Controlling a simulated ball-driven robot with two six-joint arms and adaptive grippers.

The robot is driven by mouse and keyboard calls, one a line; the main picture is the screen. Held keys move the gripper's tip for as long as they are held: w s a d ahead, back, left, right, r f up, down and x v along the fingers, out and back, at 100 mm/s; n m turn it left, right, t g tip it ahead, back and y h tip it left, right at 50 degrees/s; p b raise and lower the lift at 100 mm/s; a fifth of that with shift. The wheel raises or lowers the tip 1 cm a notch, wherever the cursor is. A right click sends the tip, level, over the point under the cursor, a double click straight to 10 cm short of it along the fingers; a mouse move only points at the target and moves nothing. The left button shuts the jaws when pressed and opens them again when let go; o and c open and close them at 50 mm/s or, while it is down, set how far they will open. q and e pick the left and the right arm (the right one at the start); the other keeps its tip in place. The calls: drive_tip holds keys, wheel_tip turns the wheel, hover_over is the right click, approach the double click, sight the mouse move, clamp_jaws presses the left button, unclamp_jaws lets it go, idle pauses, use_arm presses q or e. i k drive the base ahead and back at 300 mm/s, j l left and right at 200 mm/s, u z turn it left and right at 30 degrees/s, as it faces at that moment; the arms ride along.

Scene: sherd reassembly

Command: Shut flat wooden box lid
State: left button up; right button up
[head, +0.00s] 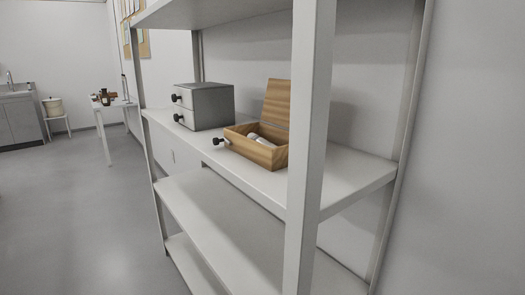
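The flat wooden box (264,154) sits on the middle shelf of a grey rack, partly behind the rack's front post. Its wooden lid (276,102) stands open, roughly upright at the back of the box. White objects (262,140) lie inside the box. A dark knob (217,141) sticks out at the box's front left. Neither of my grippers shows in the head view.
A grey two-drawer cabinet (210,106) with dark knobs stands left of the box. The rack's front post (305,130) and the shelf above (220,12) bound the space. Bare shelf (350,178) lies to the right. Open floor (75,220) is at left.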

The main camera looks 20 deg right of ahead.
sight(277, 109)
drive_tip(key=z, duration=0.3)
drive_tip(key=i+j+z, duration=0.15)
drive_tip(key=z, duration=0.25)
drive_tip(key=i+j+z, duration=0.15)
drive_tip(key=z, duration=0.2)
drive_tip(key=i+j+z, duration=0.1)
drive_tip(key=z, duration=0.3)
drive_tip(key=j, duration=0.1)
